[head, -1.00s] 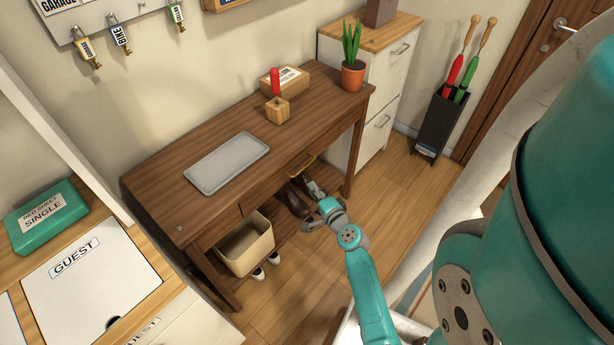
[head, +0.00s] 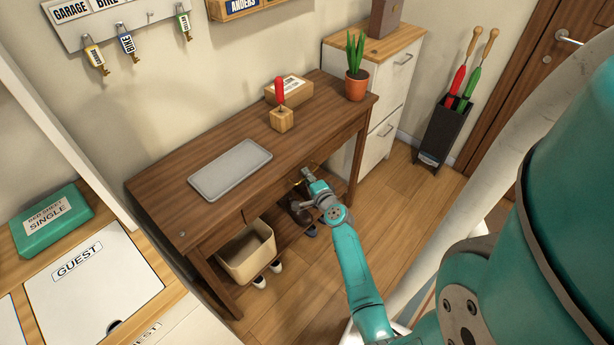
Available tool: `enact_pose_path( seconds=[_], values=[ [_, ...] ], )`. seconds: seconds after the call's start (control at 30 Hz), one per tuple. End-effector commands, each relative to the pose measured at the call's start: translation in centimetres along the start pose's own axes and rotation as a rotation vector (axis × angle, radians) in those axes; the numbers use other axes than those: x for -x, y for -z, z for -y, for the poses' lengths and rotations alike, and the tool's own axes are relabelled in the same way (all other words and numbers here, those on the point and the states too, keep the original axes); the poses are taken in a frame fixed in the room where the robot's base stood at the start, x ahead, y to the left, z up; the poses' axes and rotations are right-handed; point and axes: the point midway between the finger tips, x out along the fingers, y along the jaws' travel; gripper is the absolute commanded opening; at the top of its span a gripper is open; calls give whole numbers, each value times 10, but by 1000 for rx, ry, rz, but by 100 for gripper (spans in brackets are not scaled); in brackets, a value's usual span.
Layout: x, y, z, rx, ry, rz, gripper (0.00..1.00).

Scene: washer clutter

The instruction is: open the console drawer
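The wooden console (head: 172,190) stands against the wall in the head view. Its drawer front (head: 268,203), below the top's front edge, looks closed. The small brass handle (head: 314,167) on the drawer front is mostly hidden by my gripper. My gripper (head: 307,175) is right at the handle. Whether its fingers are around the handle, touching it or just short of it cannot be told, and the finger opening is too small to see.
A grey tray (head: 230,169), a wooden block with a red item (head: 282,119), a box (head: 289,89) and a potted plant (head: 356,86) stand on the console. A beige bin (head: 247,252) and dark shoes (head: 300,213) sit below.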

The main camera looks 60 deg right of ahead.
Motion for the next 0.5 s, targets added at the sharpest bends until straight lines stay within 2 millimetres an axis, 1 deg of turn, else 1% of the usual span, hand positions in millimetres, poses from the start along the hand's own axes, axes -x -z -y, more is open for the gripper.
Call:
enact_pose_path(
  seconds=[0.1,0.33,0.37,0.4,0.43,0.5],
  values=[
    [-4,0,0,0,0,0,20],
    [-4,0,0,0,0,-1,20],
    [-4,0,0,0,0,-1,18],
    [-4,0,0,0,0,0,8],
    [-4,0,0,0,0,-1,0],
    [-4,0,0,0,0,-1,0]
  ],
)
